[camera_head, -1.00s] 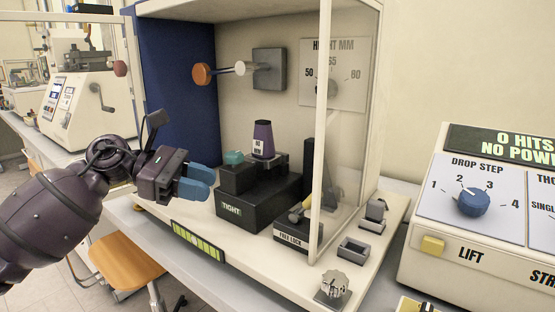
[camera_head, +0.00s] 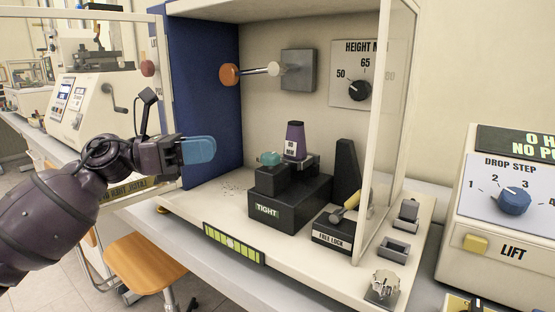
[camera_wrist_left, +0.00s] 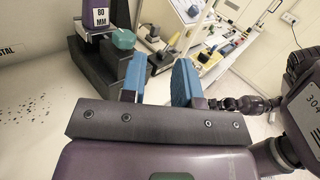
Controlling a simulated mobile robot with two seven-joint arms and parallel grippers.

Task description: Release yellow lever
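The yellow lever (camera_head: 351,203) stands tilted up to the right on a dark base (camera_head: 331,238) labelled FREE LOCK, at the front of the test cabinet. It also shows small in the left wrist view (camera_wrist_left: 154,33), beyond the fingers. My right gripper does not show clearly in either view.
Left of the lever is a black block (camera_head: 300,208) marked TIGHT, bearing a teal knob (camera_head: 270,158) and a purple 80 MM piece (camera_head: 295,140). A clear panel edge (camera_head: 385,140) stands right of the lever. An orange-ended rod (camera_head: 229,75) juts out above.

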